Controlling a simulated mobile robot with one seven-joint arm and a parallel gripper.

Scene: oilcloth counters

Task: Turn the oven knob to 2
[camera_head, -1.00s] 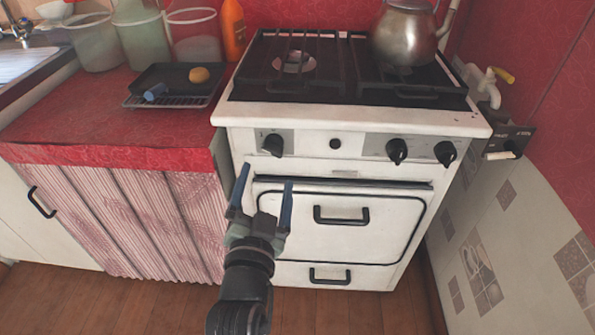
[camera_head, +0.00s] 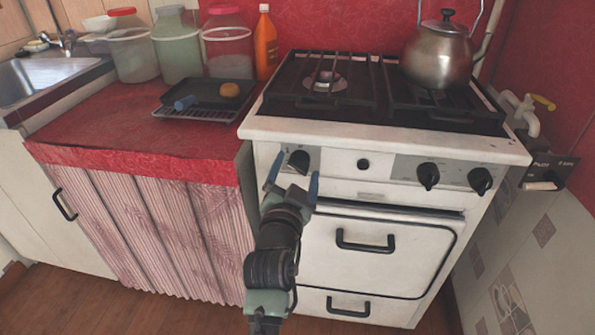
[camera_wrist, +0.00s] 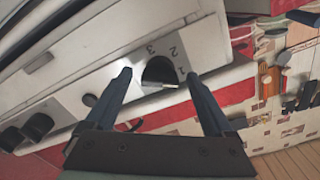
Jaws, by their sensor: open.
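The oven knob, a dark round knob (camera_head: 299,160) at the left of the stove's front panel, also shows in the wrist view (camera_wrist: 158,72). The digits 1, 2 and 3 are printed around it on a metal plate; I cannot tell which one it points to. My gripper (camera_head: 295,176) is open and empty, just in front of and slightly below this knob in the head view. In the wrist view its two blue fingers (camera_wrist: 158,76) appear on either side of the knob; contact is not clear. The white stove (camera_head: 345,136) carries the knob.
Two more dark knobs (camera_head: 428,176) (camera_head: 480,181) sit at the panel's right. The oven door handle (camera_head: 365,240) is below the panel. A kettle (camera_head: 438,55) stands on the hob.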

